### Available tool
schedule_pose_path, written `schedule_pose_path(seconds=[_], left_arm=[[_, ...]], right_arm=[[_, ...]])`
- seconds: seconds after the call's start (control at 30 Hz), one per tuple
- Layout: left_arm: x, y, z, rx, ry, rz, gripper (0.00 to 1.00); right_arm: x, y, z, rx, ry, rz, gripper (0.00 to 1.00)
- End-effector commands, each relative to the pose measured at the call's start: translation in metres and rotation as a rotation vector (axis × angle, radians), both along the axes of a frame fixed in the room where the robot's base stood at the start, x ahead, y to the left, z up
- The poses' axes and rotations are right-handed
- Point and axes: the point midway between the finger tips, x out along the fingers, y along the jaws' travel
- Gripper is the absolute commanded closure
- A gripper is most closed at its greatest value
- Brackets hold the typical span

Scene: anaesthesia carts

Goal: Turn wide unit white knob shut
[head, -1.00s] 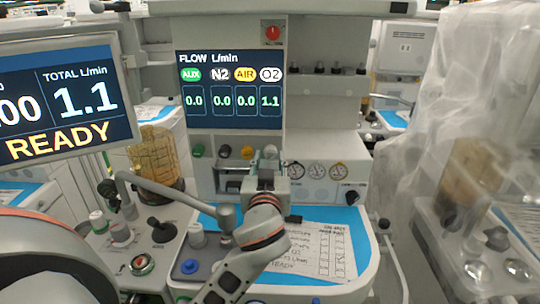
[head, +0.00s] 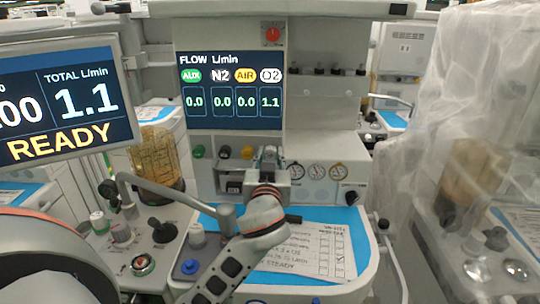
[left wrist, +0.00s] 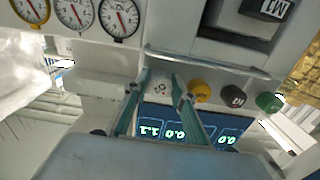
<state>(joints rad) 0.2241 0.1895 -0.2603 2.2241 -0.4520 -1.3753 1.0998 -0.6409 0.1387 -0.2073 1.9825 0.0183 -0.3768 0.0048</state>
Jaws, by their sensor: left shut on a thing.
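The wide unit's flow display (head: 229,88) reads 0.0 for AUX, N2 and AIR and 1.1 for O2. In the left wrist view the white knob (left wrist: 160,87) sits at the end of the knob row, beside the yellow knob (left wrist: 200,91). My left gripper (left wrist: 161,82) has its fingers on either side of the white knob, shut on it. In the head view my left gripper (head: 268,157) is at the knob row below the display and hides the white knob. My right gripper is not in view.
Black (head: 224,152) and green (head: 198,151) knobs stand left of the gripper. Gauges (head: 317,171) are close on its right. A worktop with a paper sheet (head: 315,250) lies below my arm. A READY monitor (head: 60,100) stands at left; a plastic-draped unit (head: 470,130) at right.

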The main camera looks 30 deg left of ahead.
Motion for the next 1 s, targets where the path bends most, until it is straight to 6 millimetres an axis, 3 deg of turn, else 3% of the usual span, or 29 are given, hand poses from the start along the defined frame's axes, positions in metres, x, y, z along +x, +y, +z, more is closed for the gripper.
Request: schedule_pose_path(seconds=[1.0], left_arm=[[-0.001,0.0,0.001,0.591,0.366,-0.001,0.97]], right_arm=[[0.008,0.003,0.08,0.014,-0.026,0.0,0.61]])
